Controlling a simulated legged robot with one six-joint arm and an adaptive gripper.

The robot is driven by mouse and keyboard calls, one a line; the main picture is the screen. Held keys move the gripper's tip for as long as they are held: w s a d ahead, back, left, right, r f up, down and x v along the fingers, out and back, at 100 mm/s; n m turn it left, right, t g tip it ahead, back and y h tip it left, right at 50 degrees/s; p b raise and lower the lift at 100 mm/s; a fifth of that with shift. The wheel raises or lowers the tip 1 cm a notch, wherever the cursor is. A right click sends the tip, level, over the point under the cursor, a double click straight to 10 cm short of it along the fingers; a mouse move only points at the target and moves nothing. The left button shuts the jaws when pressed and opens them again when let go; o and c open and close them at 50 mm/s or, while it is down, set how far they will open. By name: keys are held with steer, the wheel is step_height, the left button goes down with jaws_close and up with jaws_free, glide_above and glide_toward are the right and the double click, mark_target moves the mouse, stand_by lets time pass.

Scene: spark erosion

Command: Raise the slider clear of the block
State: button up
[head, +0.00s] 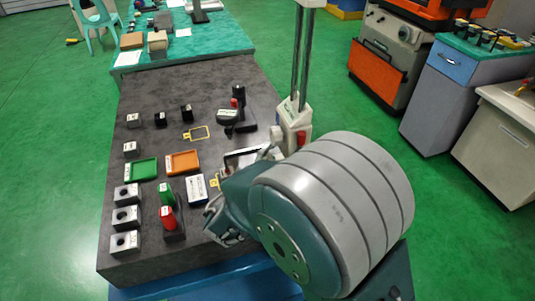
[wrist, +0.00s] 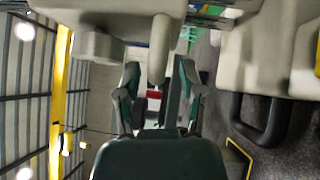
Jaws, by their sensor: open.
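The slider appears to be the off-white carriage (head: 291,118) low on two upright metal rods, with a red part on its right side. In the wrist view, an off-white body (wrist: 120,15) fills the top, and a rounded bar (wrist: 159,48) juts from it towards my gripper (wrist: 159,68). My gripper's two fingers are open, one on each side of the bar. I cannot tell whether they touch it. A small red part (wrist: 153,95) shows between the fingers. My wrist hides the slider's base in the head view, and I cannot make out the block beneath.
The dark bench top (head: 225,80) holds a green tray (head: 141,170), an orange tray (head: 182,162), a red-topped part (head: 168,217) and several grey blocks along the left. A black-handled tool (head: 237,115) stands left of the column. Free bench lies at the back.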

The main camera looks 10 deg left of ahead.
mark_target(270, 130)
steer(key=shift+w, duration=0.1)
jaws_close()
steer(key=shift+r, duration=0.1)
step_height(270, 130, up, 7)
steer(key=shift+d+f, duration=0.1)
steer(key=shift+f, duration=0.1)
jaws_free()
stand_by(0.4)
